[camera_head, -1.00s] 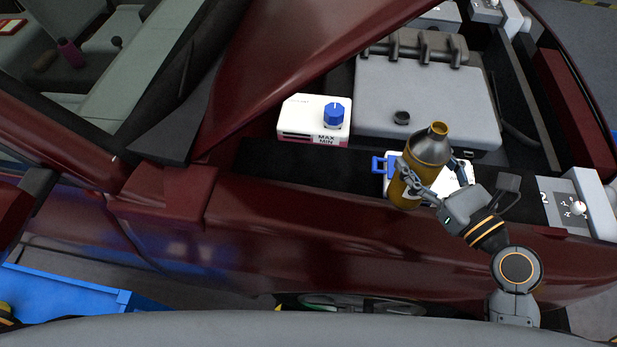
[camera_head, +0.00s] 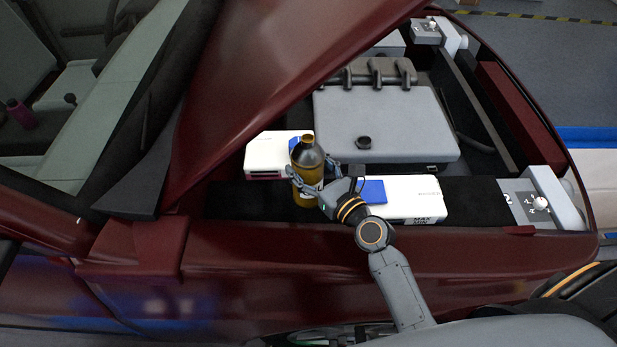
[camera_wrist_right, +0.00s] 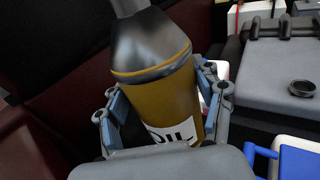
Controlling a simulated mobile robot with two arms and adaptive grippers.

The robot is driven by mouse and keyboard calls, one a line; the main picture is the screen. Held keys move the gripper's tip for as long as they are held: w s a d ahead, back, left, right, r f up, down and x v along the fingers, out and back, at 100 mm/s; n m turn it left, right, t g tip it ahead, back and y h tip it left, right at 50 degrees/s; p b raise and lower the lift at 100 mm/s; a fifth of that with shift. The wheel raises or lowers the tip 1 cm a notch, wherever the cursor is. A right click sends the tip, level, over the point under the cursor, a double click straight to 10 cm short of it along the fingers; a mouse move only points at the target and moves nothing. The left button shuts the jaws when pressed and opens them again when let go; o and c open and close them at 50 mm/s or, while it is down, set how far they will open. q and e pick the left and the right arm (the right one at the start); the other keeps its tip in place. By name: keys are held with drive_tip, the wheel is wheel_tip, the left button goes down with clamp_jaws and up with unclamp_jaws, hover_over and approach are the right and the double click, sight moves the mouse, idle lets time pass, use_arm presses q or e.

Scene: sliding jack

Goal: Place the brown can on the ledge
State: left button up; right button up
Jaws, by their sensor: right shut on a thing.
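The brown can (camera_head: 309,165) is bottle-shaped, with a dark shoulder, a brown neck and a white label. It stands nearly upright over the black ledge (camera_head: 245,203) along the near side of the open engine bay; I cannot tell whether its base touches. My right gripper (camera_head: 311,184) is shut around the can's body. In the right wrist view the can (camera_wrist_right: 160,90) sits between both fingers, its label partly hidden by the gripper (camera_wrist_right: 163,98). My left gripper is not in view.
A white box with a blue part (camera_head: 415,194) lies just right of the gripper. Another white box (camera_head: 265,150) is behind the can to the left. A grey engine cover (camera_head: 400,120) fills the bay behind. The raised red hood (camera_head: 250,90) slopes close on the left.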

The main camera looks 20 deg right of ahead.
wheel_tip(320, 180, down, 3)
drive_tip(key=shift+r+b, duration=0.1)
drive_tip(key=shift+b, duration=0.55)
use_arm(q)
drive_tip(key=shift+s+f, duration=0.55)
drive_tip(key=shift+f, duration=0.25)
use_arm(e)
drive_tip(key=shift+d, duration=0.15)
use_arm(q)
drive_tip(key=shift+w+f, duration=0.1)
use_arm(e)
drive_tip(key=shift+f, duration=0.2)
drive_tip(key=o, duration=1.8)
drive_tip(key=shift+c, duration=0.2)
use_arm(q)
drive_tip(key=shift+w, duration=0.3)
